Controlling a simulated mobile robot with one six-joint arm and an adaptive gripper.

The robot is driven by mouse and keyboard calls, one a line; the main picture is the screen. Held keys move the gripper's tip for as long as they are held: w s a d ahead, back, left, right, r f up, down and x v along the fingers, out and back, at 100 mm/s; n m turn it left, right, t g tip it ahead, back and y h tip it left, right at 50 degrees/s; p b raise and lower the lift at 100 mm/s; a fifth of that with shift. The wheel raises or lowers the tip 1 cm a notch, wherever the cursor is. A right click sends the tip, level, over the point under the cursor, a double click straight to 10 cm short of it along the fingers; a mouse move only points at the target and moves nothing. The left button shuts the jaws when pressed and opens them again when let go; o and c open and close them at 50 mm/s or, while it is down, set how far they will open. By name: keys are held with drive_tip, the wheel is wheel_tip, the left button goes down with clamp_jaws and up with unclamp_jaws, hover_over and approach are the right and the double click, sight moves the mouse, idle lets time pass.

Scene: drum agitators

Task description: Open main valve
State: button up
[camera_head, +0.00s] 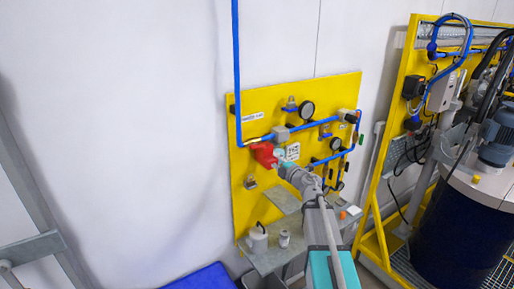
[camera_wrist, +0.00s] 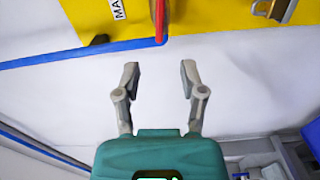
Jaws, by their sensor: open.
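The main valve's red part (camera_head: 264,154) shows on the yellow panel in the head view, close beside my gripper (camera_head: 282,162). In the wrist view a thin red handle (camera_wrist: 160,20) hangs at the top, where the blue pipe (camera_wrist: 60,57) meets the yellow panel. My gripper (camera_wrist: 160,71) is open and empty there, with the handle's lower end beyond and between the line of its fingers. No contact shows in the wrist view. The valve body is hidden.
The yellow panel (camera_head: 243,205) also carries gauges (camera_head: 306,109), blue pipes and a padlock (camera_wrist: 276,10). A grey shelf (camera_head: 268,262) with small items juts out below my arm. A yellow frame (camera_head: 397,110) and a dark drum (camera_head: 455,235) stand at right.

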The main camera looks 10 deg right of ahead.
sight(257, 145)
drive_tip(key=x, duration=1.2)
drive_tip(key=shift+w+a, duration=0.1)
drive_tip(key=shift+w, duration=0.25)
drive_tip(key=shift+w+a, duration=0.25)
drive_tip(key=shift+w, duration=0.15)
